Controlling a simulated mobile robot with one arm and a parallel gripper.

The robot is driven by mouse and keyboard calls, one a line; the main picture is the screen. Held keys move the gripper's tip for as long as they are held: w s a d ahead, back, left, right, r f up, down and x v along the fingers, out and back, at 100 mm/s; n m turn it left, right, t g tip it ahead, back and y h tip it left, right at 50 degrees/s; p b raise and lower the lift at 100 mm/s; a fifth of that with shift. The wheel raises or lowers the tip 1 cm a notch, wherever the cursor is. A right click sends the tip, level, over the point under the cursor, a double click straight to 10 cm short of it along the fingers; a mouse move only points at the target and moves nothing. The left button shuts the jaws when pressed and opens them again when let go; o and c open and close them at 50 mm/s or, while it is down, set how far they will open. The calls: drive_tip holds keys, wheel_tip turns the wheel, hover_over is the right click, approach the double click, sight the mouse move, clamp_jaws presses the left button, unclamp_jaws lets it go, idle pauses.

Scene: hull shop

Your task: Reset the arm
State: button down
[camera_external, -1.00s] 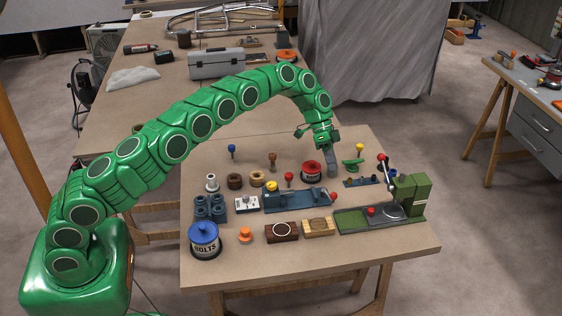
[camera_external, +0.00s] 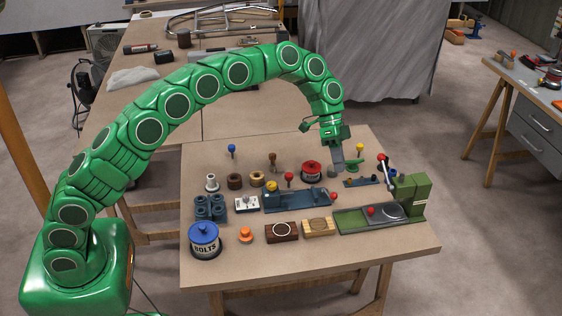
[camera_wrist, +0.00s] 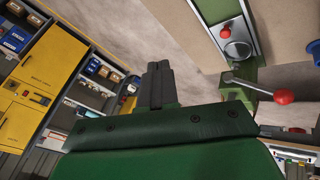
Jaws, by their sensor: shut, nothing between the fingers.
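My green arm arches from its base at the left over the workbench (camera_external: 300,262). My gripper (camera_external: 336,172) is shut and empty, pointing down above the back right of the bench, between a red tin (camera_external: 311,171) and a green piece (camera_external: 353,165). I cannot tell whether its tip touches anything. In the wrist view my gripper (camera_wrist: 158,68) shows as dark closed fingers with nothing held.
A green press (camera_external: 410,197) with a red-knobbed lever stands at the right, and its red ball (camera_wrist: 284,96) shows in the wrist view. A blue vise (camera_external: 297,199), a blue-lidded bolts tin (camera_external: 204,240) and wooden blocks (camera_external: 318,227) crowd the bench. The front strip is clear.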

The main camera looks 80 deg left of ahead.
drive_tip(key=s+d+r+m+y, duration=0.1)
drive_tip(key=s+d+r, duration=0.4)
drive_tip(key=s+d, duration=0.3)
drive_tip(key=s+d+r+g+y, duration=0.1)
drive_tip(key=s+d+r, duration=0.5)
drive_tip(key=s, duration=0.3)
drive_tip(key=s+d+r+m+y, duration=0.1)
drive_tip(key=s+d+r, duration=0.4)
drive_tip(key=s+d, duration=0.3)
drive_tip(key=s+a+f+n+y, duration=0.1)
drive_tip(key=s+a+f+n, duration=0.1)
drive_tip(key=s, duration=0.9)
drive_tip(key=s+a+f+n+g+y, duration=0.1)
drive_tip(key=s+a+f+n, duration=0.2)
drive_tip(key=s, duration=0.8)
drive_tip(key=s+a+f+n+g+y, duration=0.1)
drive_tip(key=s+a+f, duration=0.3)
drive_tip(key=s, duration=0.7)
drive_tip(key=shift+a+f+n+y, duration=0.3)
drive_tip(key=shift+a+n, duration=0.2)
drive_tip(key=shift+n, duration=0.4)
drive_tip(key=shift+s, duration=0.1)
